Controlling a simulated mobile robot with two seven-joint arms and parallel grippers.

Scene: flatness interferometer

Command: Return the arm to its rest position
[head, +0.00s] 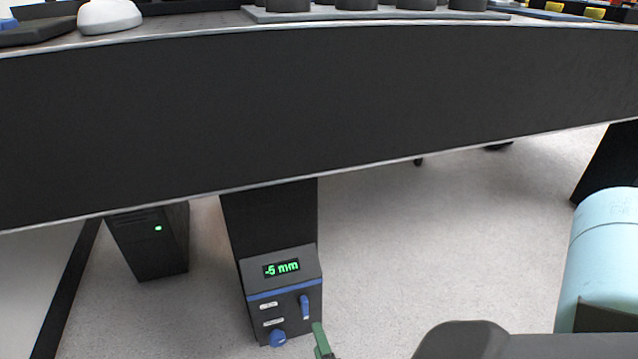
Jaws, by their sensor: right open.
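My right gripper (321,341) shows only in part at the bottom edge of the head view, as a narrow green finger. It is open, and I see nothing held in it. The rest of this gripper is out of the frame. In the picture, the green finger is just right of and below the lower right corner of a dark control box (283,292). I cannot tell whether they touch. The box has a green display reading "-5 mm", a blue lever (305,306) and a blue knob (278,338). My left gripper is not in view.
A bench with a broad black front panel (330,105) crosses the view. On its top are a white dome (109,16) and a grey plate with several dark round pieces. A dark computer case (150,245) stands below. Speckled floor (440,240) is open to the right of the box.

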